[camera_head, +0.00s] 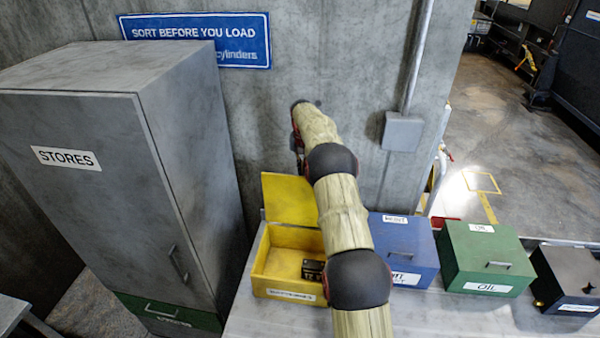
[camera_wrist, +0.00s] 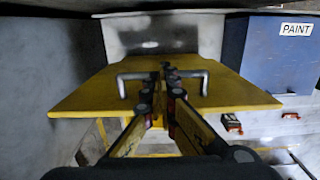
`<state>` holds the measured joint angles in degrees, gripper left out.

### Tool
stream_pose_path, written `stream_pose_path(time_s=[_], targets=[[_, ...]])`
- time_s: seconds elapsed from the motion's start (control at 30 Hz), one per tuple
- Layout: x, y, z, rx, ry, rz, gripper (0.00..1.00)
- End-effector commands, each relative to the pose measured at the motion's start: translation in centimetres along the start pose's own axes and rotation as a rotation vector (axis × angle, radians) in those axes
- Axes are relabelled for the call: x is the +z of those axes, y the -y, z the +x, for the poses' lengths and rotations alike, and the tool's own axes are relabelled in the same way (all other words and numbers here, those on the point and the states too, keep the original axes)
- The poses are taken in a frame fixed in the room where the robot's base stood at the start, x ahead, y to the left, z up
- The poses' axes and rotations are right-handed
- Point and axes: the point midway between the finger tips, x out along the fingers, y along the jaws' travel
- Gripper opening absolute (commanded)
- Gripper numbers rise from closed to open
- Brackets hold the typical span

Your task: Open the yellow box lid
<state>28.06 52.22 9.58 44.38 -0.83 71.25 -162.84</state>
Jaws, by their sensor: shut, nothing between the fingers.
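The yellow box (camera_head: 262,262) stands on the bench, partly hidden by my arm in the head view. Its lid (camera_head: 290,198) stands raised at the back of the box, and the inside is exposed. A dark block (camera_head: 313,270) lies inside. In the wrist view the yellow lid (camera_wrist: 95,95) fills the middle, with a grey bar handle (camera_wrist: 195,74) on its face. My gripper (camera_wrist: 167,72) is shut and empty, its fingertips overlapping the handle's middle in this view. I cannot tell whether they touch it. In the head view the fingers are not visible.
A blue box (camera_head: 403,248), a green box (camera_head: 487,258) and a black box (camera_head: 568,280) stand in a row to the right. A grey stores cabinet (camera_head: 110,190) is close on the left. A concrete wall (camera_head: 340,60) is behind. The floor at far right is open.

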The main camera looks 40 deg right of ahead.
Motion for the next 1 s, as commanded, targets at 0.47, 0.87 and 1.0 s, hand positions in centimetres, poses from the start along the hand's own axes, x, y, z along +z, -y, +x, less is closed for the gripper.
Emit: stream_pose_path(time_s=[0.47,0.87,1.0], targets=[[0.1,0.0,-1.9,0.001,0.003,0.000,0.00],[0.1,-0.1,-9.5,0.001,0.002,0.000,0.00],[0.1,-0.1,-11.1,0.000,0.001,0.000,0.00]])
